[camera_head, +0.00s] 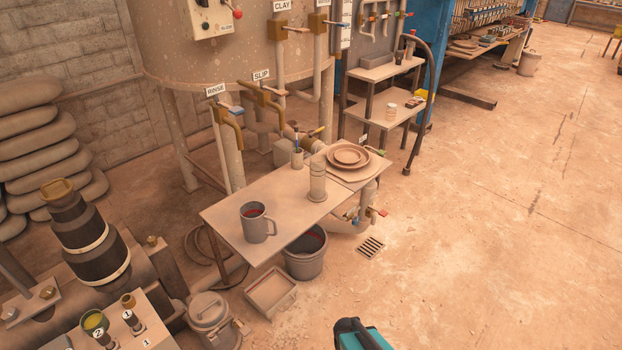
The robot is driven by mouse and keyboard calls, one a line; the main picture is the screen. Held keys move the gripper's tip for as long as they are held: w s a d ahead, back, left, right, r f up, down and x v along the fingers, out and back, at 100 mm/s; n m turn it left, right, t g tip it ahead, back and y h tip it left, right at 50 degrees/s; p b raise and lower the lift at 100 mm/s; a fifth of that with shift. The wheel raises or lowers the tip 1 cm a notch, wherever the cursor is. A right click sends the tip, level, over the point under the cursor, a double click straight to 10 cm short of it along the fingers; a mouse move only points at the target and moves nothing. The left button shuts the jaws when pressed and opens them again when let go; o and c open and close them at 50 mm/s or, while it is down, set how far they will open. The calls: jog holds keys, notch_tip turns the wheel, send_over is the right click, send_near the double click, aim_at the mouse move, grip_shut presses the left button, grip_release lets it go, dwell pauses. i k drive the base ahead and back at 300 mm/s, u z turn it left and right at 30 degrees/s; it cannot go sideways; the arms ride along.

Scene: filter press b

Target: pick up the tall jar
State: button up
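A tall, narrow beige jar (318,182) stands upright on the small table (225,212), just right of the table's middle. It shows a wider rim at its foot; I cannot tell whether this is part of the jar or something under it. A grey mug (257,223) with a reddish inside stands to its left and nearer to me. A small pot (297,158) holding brushes or tools is behind the jar. A stack of round plates (348,157) is to its right.
A grey bucket (305,257), a shallow tray (271,293) and a lidded can (212,320) stand on the floor before the table. Pipes and valves (262,95) rise behind it. A teal and dark thing (362,335) shows at the bottom edge. Open floor (500,240) lies right.

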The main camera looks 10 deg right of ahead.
aim_at(317, 193)
jog(key=i, duration=0.85)
jog(key=z, duration=0.95)
jog(key=k, duration=0.15)
jog(key=u, duration=3.1)
